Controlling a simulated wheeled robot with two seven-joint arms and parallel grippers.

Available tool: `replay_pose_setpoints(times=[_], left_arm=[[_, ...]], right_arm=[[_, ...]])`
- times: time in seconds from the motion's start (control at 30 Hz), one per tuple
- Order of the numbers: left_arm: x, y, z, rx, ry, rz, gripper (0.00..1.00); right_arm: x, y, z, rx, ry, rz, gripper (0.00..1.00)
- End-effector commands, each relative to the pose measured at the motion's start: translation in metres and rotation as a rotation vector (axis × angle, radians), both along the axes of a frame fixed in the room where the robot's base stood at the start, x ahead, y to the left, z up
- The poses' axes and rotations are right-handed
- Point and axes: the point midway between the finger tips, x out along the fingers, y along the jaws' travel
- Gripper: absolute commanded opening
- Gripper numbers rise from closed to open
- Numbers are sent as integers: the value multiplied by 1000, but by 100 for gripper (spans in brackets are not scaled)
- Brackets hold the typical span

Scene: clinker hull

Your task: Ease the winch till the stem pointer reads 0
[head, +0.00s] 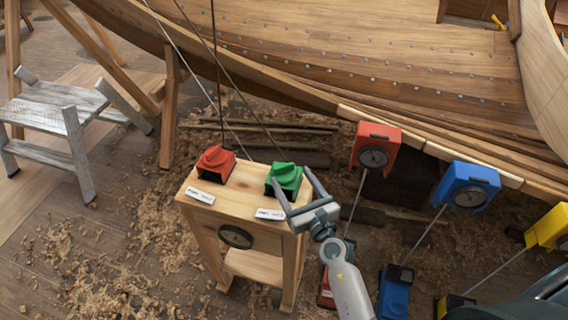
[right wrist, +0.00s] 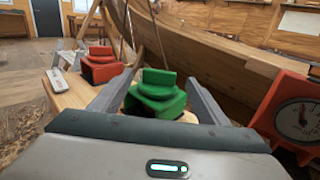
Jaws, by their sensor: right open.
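A wooden stand (head: 212,207) carries a red winch knob (head: 215,160) and a green winch knob (head: 285,178) on its top. They also show in the right wrist view, red (right wrist: 101,65) at left and green (right wrist: 157,95) in the middle. My right gripper (head: 289,174) is open, with one finger on each side of the green knob; I cannot tell whether they touch it. A dark round dial (head: 236,236) is on the stand's front, too small to read. I cannot tell which dial is the stem pointer. My left gripper is out of view.
Red (head: 374,152), blue (head: 467,186) and yellow (head: 548,228) gauges on rods stand along the hull (head: 350,60) at right. Lines run up from the winches. A grey step stool (head: 60,110) is at left. Shavings cover the floor.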

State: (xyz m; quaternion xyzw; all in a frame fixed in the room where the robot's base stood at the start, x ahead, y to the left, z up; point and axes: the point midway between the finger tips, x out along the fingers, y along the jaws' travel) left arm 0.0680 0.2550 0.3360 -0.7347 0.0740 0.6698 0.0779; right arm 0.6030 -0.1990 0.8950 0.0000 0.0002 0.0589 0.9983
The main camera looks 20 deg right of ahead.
Motion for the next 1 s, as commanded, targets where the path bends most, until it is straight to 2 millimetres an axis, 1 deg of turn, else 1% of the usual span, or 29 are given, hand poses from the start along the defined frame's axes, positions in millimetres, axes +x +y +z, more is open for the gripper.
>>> replay_pose_setpoints(times=[0.03, 0.1, 0.2, 0.33, 0.5, 0.83, 0.87, 0.9, 0.97, 1.0], left_arm=[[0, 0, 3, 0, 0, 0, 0], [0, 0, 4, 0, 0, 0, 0], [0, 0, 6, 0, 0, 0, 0], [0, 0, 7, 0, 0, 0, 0], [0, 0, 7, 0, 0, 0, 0], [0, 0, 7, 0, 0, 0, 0], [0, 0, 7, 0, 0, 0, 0], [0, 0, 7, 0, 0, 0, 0], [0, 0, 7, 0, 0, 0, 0], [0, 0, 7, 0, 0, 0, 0]], right_arm=[[10, 1, 3, -1, -2, 1, 69], [22, 3, 2, -1, -1, 1, 69], [37, 5, 2, -1, 0, 2, 69], [51, 6, 1, 0, -1, 0, 69], [61, 7, 0, 0, 0, 0, 69], [62, 7, 0, 0, 0, 0, 69], [62, 7, 0, 0, 0, 0, 62], [62, 7, 0, 0, 0, 0, 52], [62, 7, 0, 0, 0, 0, 38], [62, 7, 0, 0, 0, 0, 28]])
